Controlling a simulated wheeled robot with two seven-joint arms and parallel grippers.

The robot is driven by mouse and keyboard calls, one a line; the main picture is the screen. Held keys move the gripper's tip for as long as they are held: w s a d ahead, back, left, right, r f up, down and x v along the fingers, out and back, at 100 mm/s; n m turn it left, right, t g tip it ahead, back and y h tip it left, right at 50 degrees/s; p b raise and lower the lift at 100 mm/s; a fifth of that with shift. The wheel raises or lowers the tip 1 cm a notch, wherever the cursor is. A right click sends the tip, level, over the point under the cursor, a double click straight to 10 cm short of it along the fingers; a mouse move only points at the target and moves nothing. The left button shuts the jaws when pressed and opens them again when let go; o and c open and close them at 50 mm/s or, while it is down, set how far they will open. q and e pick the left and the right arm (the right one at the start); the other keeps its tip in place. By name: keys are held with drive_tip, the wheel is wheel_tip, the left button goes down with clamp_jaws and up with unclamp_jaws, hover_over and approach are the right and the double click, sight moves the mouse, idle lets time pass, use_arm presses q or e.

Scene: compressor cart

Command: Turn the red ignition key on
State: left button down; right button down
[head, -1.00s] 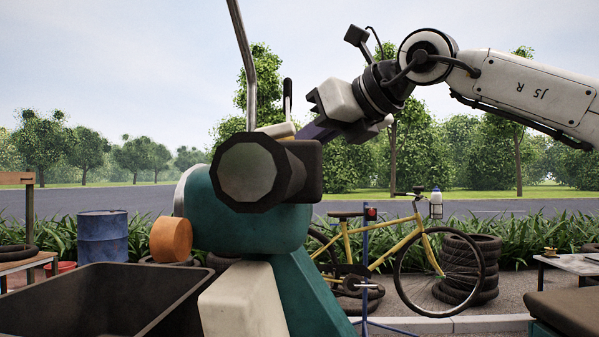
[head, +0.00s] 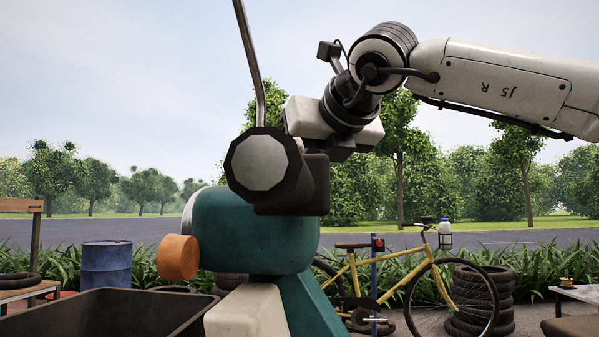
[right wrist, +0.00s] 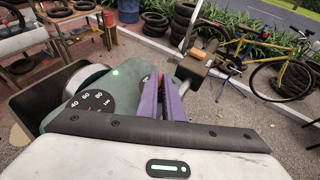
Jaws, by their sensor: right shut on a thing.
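The teal compressor body (head: 250,232) stands in the middle of the head view, with a dark cylinder with a pale end face (head: 262,165) on its top. My right gripper (head: 337,152) reaches in from the right behind this dark part, which hides its fingertips. In the right wrist view, the purple fingers of my right gripper (right wrist: 163,88) are shut over the teal panel (right wrist: 122,78), beside a round gauge (right wrist: 92,104). A sliver of red, likely the red ignition key (right wrist: 163,84), shows between the fingers; the rest is hidden. My left gripper is out of view.
An orange cylinder (head: 178,257) sticks out at the compressor's left. A dark open bin (head: 105,312) stands at lower left. A tall metal bar (head: 252,60) rises above the compressor. A yellow bicycle (head: 395,280) and stacked tyres (head: 485,295) stand behind at right.

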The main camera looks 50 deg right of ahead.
drive_tip(key=shift+f, duration=0.1)
drive_tip(key=c, duration=1.9)
unclamp_jaws()
drive_tip(key=v, duration=1)
drive_tip(key=shift+s+a, duration=0.1)
drive_tip(key=shift+a, duration=0.05)
drive_tip(key=shift+r+p, duration=0.2)
drive_tip(key=shift+p, duration=0.1)
